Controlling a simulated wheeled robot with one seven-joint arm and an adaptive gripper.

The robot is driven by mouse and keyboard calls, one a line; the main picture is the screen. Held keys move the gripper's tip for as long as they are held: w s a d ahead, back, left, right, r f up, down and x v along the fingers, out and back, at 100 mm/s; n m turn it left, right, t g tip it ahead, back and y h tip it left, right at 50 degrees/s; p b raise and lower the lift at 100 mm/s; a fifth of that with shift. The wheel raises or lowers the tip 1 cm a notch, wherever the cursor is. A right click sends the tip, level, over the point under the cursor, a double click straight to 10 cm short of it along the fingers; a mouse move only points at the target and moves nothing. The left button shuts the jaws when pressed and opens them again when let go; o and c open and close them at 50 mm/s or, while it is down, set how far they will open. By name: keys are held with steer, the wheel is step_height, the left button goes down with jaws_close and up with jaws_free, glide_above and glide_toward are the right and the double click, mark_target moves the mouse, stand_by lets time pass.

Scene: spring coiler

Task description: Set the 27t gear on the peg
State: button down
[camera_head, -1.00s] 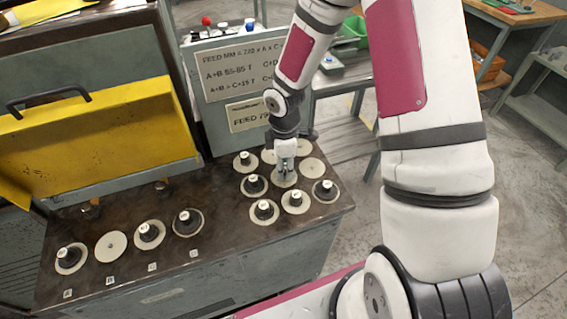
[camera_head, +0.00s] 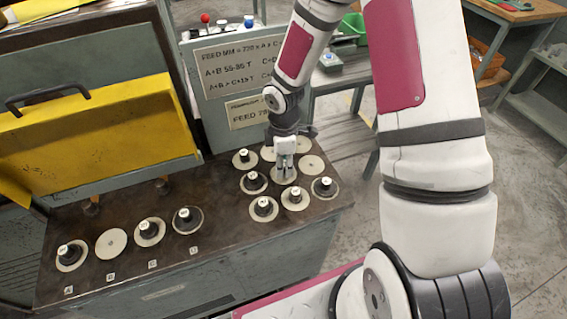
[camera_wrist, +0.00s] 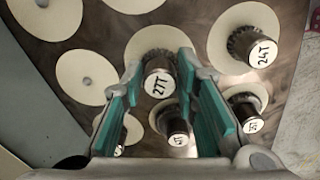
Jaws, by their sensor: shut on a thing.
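The 27T gear (camera_wrist: 158,84) has a dark toothed hub with a white "27T" cap, above a round cream disc. My gripper (camera_head: 285,174) points down over the back right part of the bench. In the wrist view my gripper (camera_wrist: 160,70) has its teal-lined fingers on both sides of the 27T hub, shut on it. The gear still appears at its place among the other discs; whether it is lifted cannot be told. At the front left, a bare cream disc (camera_head: 111,243) with a small centre pin stands in the lettered row, between gears.
Other gears stand close around, including the 24T gear (camera_wrist: 255,48) and another gear (camera_head: 323,187) at the right edge. Empty discs (camera_wrist: 86,77) lie beside them. The bench top (camera_head: 225,210) is clear between the two groups. A yellow cover (camera_head: 95,140) stands behind the row.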

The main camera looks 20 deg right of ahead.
steer(key=shift+f+b, duration=0.3)
steer(key=shift+f, duration=0.3)
stand_by(0.7)
steer(key=c, duration=1.2)
jaws_free()
steer(key=shift+r+p, duration=3.6)
steer(key=shift+r, duration=8.9)
steer(key=shift+r, duration=0.1)
